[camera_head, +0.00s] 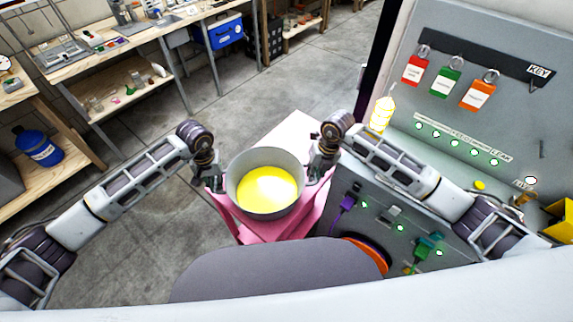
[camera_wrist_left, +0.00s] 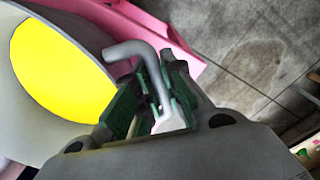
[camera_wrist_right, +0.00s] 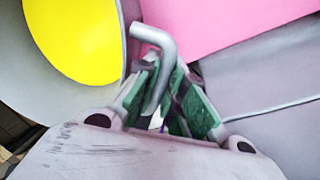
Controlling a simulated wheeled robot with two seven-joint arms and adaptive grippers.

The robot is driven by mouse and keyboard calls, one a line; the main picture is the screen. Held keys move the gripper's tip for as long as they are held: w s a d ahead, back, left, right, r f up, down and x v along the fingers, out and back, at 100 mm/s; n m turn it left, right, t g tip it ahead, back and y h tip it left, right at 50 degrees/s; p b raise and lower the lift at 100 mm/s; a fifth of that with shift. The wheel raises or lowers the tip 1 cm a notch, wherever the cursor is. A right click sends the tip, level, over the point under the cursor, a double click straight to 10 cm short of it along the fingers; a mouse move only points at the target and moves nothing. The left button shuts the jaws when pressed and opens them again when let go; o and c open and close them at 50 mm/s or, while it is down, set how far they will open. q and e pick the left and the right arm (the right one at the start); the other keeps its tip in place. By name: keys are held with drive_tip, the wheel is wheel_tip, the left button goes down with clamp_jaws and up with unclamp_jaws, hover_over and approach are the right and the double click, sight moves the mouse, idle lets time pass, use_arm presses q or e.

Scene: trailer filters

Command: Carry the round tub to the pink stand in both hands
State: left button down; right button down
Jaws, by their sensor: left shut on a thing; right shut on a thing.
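The round tub (camera_head: 243,168) is grey with bright yellow contents and sits between my two grippers in the head view. My left gripper (camera_head: 214,180) is at its left side and is shut on a bent grey handle (camera_wrist_left: 130,50) of the tub. My right gripper (camera_head: 318,170) is at its right side and is shut on the other bent handle (camera_wrist_right: 155,40). The pink stand (camera_head: 262,232) shows under and around the tub. It also shows in the right wrist view (camera_wrist_right: 225,25). I cannot tell whether the tub touches the stand; its underside is hidden.
A grey panel cabinet (camera_head: 470,100) with coloured tags, lights and plugs stands close at the right, near my right arm. Wooden workbenches (camera_head: 130,45) and a shelf with a blue jug (camera_head: 38,148) are at the left. The concrete floor (camera_head: 240,100) beyond the stand is clear.

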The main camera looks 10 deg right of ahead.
use_arm(q)
drive_tip(key=c, duration=1.5)
unclamp_jaws()
use_arm(e)
drive_tip(key=c, duration=1.5)
unclamp_jaws()
drive_tip(key=shift+d, duration=0.1)
use_arm(q)
drive_tip(key=shift+r, duration=0.1)
wheel_tip(320, 180, up, 12)
use_arm(e)
wheel_tip(320, 180, up, 12)
drive_tip(key=d, duration=0.2)
drive_tip(key=shift+d+f, duration=0.1)
